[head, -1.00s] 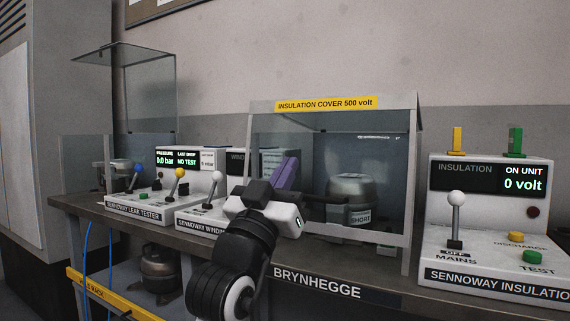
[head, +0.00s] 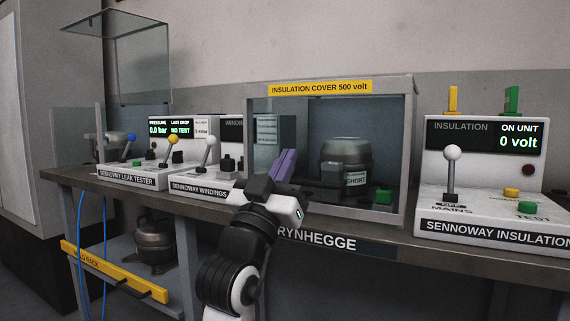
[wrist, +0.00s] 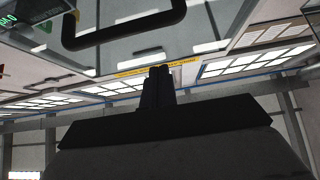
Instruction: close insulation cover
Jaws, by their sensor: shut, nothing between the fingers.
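The insulation cover (head: 411,130) is a clear box with a pale frame and a yellow "INSULATION COVER 500 volt" label (head: 320,88) along its top edge. Its front frame is down, with the bottom bar low at the bench front; I cannot tell if a thin gap is left. A grey compressor (head: 345,152) and a green button (head: 383,196) show behind the front. My gripper (head: 287,160), with purple fingers, is shut and empty before the cover's left part. In the wrist view, a dark handle bar (wrist: 125,28) lies apart from the fingertips (wrist: 158,72).
The insulation tester (head: 490,185) with its white-knobbed lever stands right of the cover. The windings and leak testers (head: 125,180) stand to the left, with an open clear cover (head: 140,65) behind. A yellow rack bar (head: 110,272) and blue hoses hang below the bench.

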